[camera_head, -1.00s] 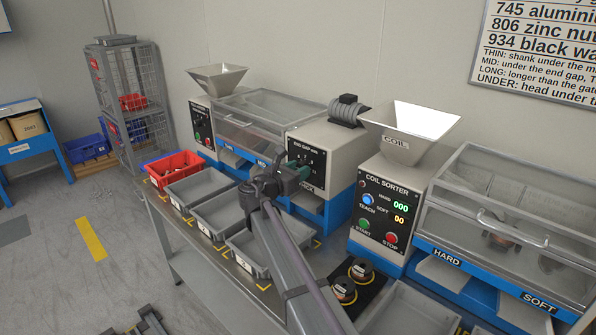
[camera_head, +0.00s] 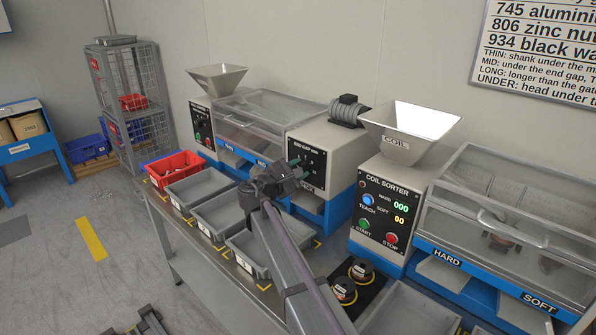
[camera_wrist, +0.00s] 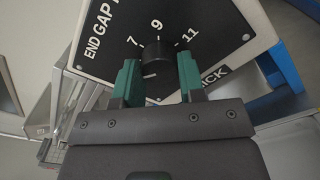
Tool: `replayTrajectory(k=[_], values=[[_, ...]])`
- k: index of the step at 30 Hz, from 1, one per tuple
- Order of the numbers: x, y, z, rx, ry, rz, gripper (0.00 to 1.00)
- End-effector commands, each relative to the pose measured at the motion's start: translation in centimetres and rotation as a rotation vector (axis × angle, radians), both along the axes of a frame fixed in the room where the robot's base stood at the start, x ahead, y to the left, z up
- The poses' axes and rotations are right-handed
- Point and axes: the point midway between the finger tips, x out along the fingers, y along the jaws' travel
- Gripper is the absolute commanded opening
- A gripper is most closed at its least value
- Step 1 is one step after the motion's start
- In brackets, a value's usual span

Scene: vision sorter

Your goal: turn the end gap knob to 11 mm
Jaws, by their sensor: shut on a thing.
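The end gap panel (camera_wrist: 110,50) fills the top of the wrist view, with the numbers 7, 9 and 11 around a black round knob (camera_wrist: 156,53). The knob stands between the green fingertips of my gripper (camera_wrist: 157,70), which is shut on it. A pale mark shows low on the knob's side; I cannot tell which number the pointer faces. In the head view my gripper (camera_head: 298,172) is at the front of the end gap panel (camera_head: 318,158) on the middle machine, and it mostly hides the knob.
Grey bins (camera_head: 218,214) and a red bin (camera_head: 174,167) stand on the bench in front of the machine. The coil sorter (camera_head: 385,215) stands close on the right of my arm. A motor (camera_head: 347,110) sits on top of the middle machine.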

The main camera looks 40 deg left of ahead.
Motion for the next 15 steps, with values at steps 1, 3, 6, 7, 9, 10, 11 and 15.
replayTrajectory(k=[1,3,6,7,9,10,11,15], values=[[-0.02,0.01,0.01,0.042,-0.003,0.0,0.13],[-0.03,0.02,0.01,0.108,-0.009,0.0,0.13],[-0.03,0.03,0.03,0.202,-0.016,0.0,0.13],[-0.02,0.04,0.03,0.231,-0.018,0.0,0.13],[-0.03,0.04,0.05,0.297,-0.024,0.0,0.13],[-0.03,0.04,0.05,0.326,-0.026,0.0,0.13],[-0.03,0.05,0.05,0.354,-0.028,0.0,0.13],[-0.03,0.06,0.08,0.486,-0.039,0.0,0.13]])
